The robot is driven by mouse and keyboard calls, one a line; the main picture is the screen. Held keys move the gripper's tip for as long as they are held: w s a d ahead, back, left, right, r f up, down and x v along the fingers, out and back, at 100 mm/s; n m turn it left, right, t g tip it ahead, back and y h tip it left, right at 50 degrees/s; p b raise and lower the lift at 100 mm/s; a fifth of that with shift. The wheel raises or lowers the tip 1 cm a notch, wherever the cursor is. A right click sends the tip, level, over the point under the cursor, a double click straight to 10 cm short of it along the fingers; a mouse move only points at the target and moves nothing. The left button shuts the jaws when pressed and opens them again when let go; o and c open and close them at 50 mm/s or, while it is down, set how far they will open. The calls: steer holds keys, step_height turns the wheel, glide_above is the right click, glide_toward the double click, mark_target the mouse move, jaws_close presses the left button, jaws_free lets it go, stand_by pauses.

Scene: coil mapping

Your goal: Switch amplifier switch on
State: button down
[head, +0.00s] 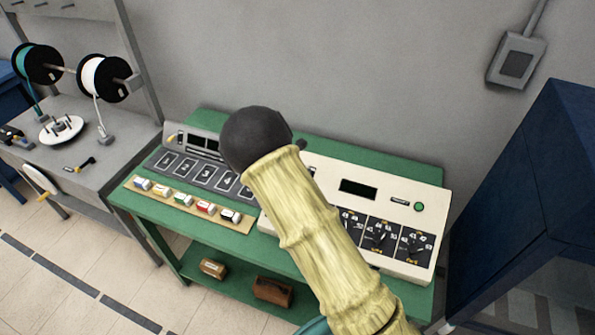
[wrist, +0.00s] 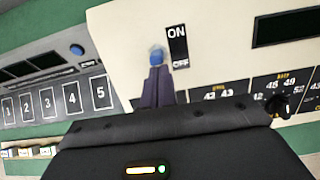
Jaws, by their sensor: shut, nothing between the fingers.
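The amplifier is a cream box (head: 328,178) on the green table, with a dark display, a green button and black dials on its face. In the wrist view its face (wrist: 215,75) shows a black switch panel (wrist: 178,48), with ON at the top and OFF at the bottom. I cannot tell which way the switch is set. My gripper (wrist: 157,60) is shut and empty, its narrow tip just left of the panel, close to the face; contact is unclear. In the head view my arm hides the gripper and the switch.
A grey unit (head: 192,169) with numbered pads stands left of the amplifier, with several small coloured blocks in front. A grey bench (head: 85,125) with spools is at the left. A dark blue cabinet (head: 530,190) stands close on the right.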

steer(key=shift+w+d+r+p, duration=0.2)
steer(key=shift+w+r+p, duration=0.1)
steer(key=shift+p, duration=0.6)
steer(key=shift+r, duration=0.15)
steer(key=shift+r+p, duration=0.65)
steer(key=shift+p, duration=0.05)
steer(key=shift+r, duration=0.1)
steer(key=s+a+r+p, duration=0.1)
steer(key=s+r+p, duration=0.2)
steer(key=r+p, duration=0.4)
step_height(320, 180, up, 2)
steer(key=shift+a+r, duration=0.1)
steer(key=shift+a, duration=0.1)
steer(key=shift+d, duration=0.1)
